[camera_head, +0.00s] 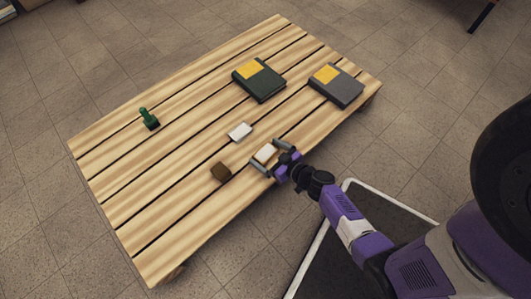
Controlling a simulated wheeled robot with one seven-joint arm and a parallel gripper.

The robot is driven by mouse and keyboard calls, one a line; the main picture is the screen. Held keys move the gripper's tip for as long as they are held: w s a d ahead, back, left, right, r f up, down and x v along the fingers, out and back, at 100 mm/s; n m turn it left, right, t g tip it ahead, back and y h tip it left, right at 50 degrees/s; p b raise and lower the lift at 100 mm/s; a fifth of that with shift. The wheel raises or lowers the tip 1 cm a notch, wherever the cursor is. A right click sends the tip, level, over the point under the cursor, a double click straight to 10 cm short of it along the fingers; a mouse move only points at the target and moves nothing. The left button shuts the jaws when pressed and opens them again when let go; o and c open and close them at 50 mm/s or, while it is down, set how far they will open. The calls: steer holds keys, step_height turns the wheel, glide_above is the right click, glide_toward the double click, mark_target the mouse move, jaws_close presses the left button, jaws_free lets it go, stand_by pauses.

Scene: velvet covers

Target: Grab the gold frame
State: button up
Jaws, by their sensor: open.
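The gold frame (265,153) is a small flat piece with a pale centre and a gold-brown border, lying on the slatted wooden table near its right front edge. My gripper (271,157) is open, with one finger on the upper right side of the frame and the other on its lower left side. The frame shows between the fingers. I cannot tell whether either finger touches it.
A white block (240,131) lies just behind the frame, and a brown block (221,173) lies to its left. A green stamp-like object (149,119) stands at the far left. A dark green book (258,80) and a grey book (336,85) lie toward the back right.

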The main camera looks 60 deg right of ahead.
steer(key=c, duration=1.4)
steer(key=shift+o, duration=0.2)
steer(key=shift+r, duration=0.1)
